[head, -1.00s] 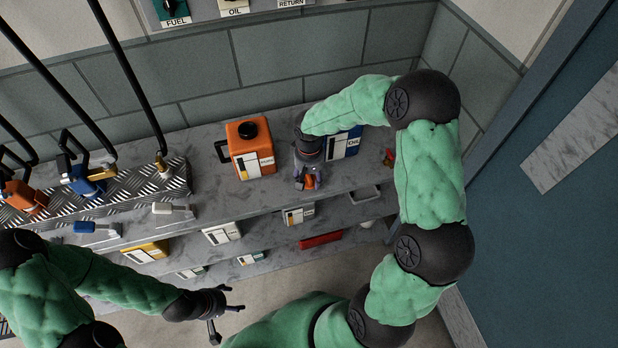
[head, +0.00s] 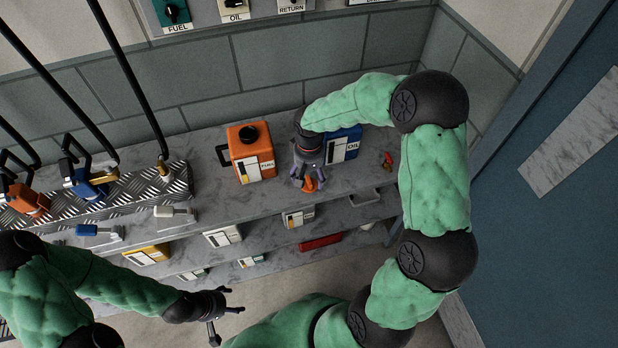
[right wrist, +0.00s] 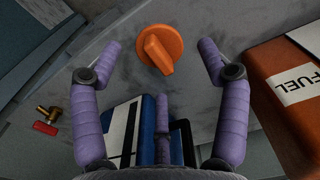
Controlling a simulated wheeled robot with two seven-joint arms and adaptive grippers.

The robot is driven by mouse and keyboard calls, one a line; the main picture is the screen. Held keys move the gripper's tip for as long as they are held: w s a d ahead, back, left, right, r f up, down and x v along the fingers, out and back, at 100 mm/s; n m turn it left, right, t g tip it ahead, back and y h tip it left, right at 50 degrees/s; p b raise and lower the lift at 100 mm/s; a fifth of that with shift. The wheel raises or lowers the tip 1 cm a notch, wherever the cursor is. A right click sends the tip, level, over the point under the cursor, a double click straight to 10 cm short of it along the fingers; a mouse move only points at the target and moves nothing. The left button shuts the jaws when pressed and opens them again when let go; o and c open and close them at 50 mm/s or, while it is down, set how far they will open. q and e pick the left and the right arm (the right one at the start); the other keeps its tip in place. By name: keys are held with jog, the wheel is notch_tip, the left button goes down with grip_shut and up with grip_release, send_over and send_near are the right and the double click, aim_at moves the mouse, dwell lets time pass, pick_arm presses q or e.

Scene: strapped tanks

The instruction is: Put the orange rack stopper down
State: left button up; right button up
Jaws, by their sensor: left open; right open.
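The orange rack stopper (head: 309,184) rests on the grey top shelf, in front of the orange fuel tank and the blue oil tank. In the right wrist view the stopper (right wrist: 160,50) shows as a round disc with a raised grip. My right gripper (head: 307,187) is open above it; in the right wrist view its purple fingers stand apart on either side of the stopper, with gaps between. My left gripper (head: 234,300) is open and empty, low in the head view, away from the shelf.
The orange fuel tank (head: 250,151) stands left of my right gripper and the blue oil tank (head: 343,146) behind it. A small red and brass valve (head: 387,160) lies to the right. Lower shelves hold several small tanks. The top shelf (head: 225,202) is bare in front of the fuel tank.

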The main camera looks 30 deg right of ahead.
aim_at(309, 180)
notch_tip(309, 180, up, 9)
jog(key=p, duration=0.2)
dwell(0.3)
